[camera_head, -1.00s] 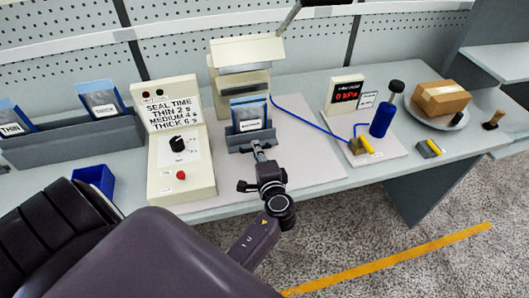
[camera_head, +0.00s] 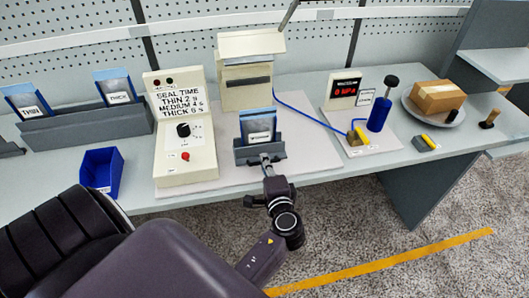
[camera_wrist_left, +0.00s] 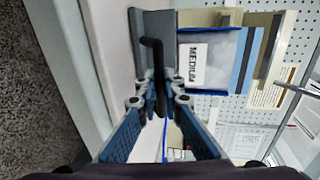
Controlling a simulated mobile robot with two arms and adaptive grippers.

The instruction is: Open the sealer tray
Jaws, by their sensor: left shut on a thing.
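The sealer (camera_head: 246,80) is a cream box with a dark slot, standing at the back of the bench. Its grey tray (camera_head: 243,157) sits in front of it, apart from the box, with a blue-edged pouch (camera_head: 259,126) standing in it. In the left wrist view the pouch (camera_wrist_left: 208,65) reads MEDIUM. My left gripper (camera_head: 267,166) is at the front of the tray. In the left wrist view my left gripper (camera_wrist_left: 160,100) is shut on the tray's black hooked handle (camera_wrist_left: 154,58). My right gripper is not in view.
A control box (camera_head: 187,150) with sealing times stands left of the tray. Further left are a blue bin (camera_head: 101,170) and a grey rack (camera_head: 85,125) with pouches. A pressure display (camera_head: 344,90), blue cylinder (camera_head: 379,113) and carton (camera_head: 438,95) on a plate stand right.

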